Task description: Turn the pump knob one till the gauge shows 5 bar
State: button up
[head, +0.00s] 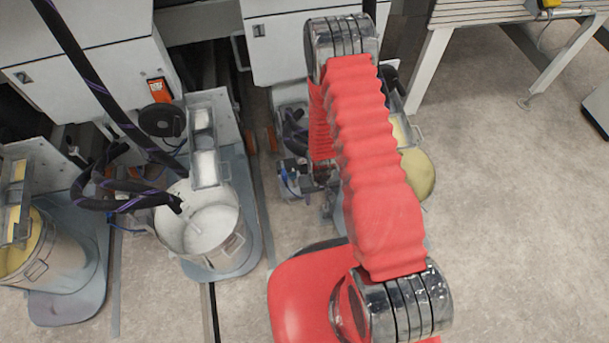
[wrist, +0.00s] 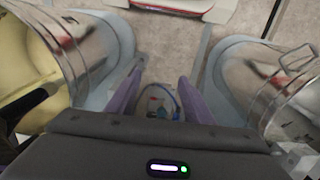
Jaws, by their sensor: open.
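Pump fittings (head: 288,182) with small blue and red parts sit low between the machine units in the head view, left of my red-covered arm. I cannot make out a pump knob or a gauge dial there. In the wrist view my gripper (wrist: 160,76) is open, with a purple finger on each side. A small assembly with blue and red details (wrist: 159,103) shows between the fingers, partly hidden by the gripper body. I cannot tell whether it is the knob, or whether the fingers touch it. My gripper is hidden behind my arm in the head view.
A steel bucket of whitish liquid (head: 237,246) stands left of my arm. A bucket with yellow contents (head: 45,262) stands at far left. Black hoses (head: 100,90) hang over the buckets. In the wrist view, steel buckets flank my gripper closely.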

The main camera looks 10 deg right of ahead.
jog(key=s+f+t, duration=0.3)
jog(key=f+t, duration=0.2)
jog(key=f, duration=1.6)
jog(key=t, duration=0.8)
send_near(304, 172)
jog(key=s, duration=0.5)
jog(key=shift+w+d+r, duration=0.1)
jog(key=shift+w+r, duration=0.1)
jog(key=shift+r, duration=0.05)
jog(key=shift+w, duration=0.1)
jog(key=x, duration=1.3)
jog(key=shift+w, duration=0.4)
jog(key=c, duration=1)
